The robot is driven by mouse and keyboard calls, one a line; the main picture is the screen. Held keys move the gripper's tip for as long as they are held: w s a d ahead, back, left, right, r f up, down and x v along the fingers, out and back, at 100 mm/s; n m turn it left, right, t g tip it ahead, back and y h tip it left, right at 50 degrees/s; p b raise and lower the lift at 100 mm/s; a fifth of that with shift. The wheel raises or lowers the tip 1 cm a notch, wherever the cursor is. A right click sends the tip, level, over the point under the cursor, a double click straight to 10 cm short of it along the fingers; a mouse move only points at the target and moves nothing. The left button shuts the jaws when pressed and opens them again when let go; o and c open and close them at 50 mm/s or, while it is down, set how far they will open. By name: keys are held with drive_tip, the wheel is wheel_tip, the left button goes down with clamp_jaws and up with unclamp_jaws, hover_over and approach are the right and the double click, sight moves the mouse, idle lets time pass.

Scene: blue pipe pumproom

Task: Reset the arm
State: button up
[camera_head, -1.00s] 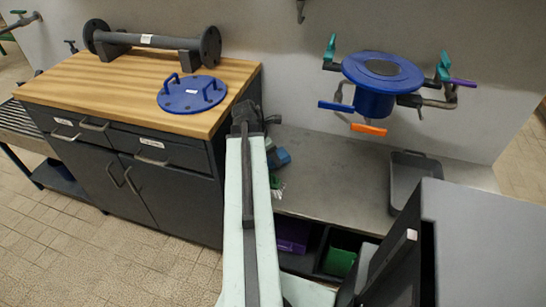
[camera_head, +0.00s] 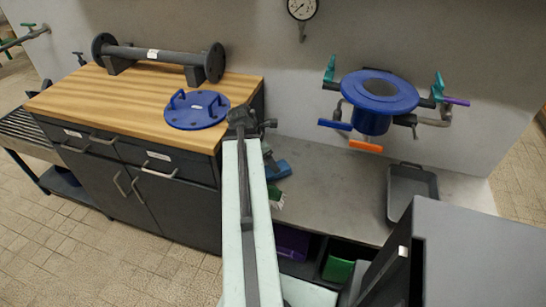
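My arm reaches up the middle of the head view, pale with a dark strip along its top. My gripper (camera_head: 266,150) is at the arm's far end, beside the right edge of the wooden-topped cabinet. The arm's dark end joint hides most of it, and I cannot make out its fingers or whether it is open. A blue brush-like thing with green bristles (camera_head: 277,170) shows just right of the arm, by the gripper, over the grey bench. I cannot tell whether the gripper touches it.
The cabinet (camera_head: 170,165) carries a blue lid with two handles (camera_head: 197,109) and a dark flanged pipe (camera_head: 158,54). A blue flanged vessel with valves (camera_head: 376,99) is on the wall. A grey tray (camera_head: 411,190) lies on the bench (camera_head: 330,180); a dark box (camera_head: 470,250) stands front right.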

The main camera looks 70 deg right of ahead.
drive_tip(key=shift+p+v, duration=0.3)
drive_tip(key=shift+v, duration=0.65)
drive_tip(key=shift+f, duration=0.1)
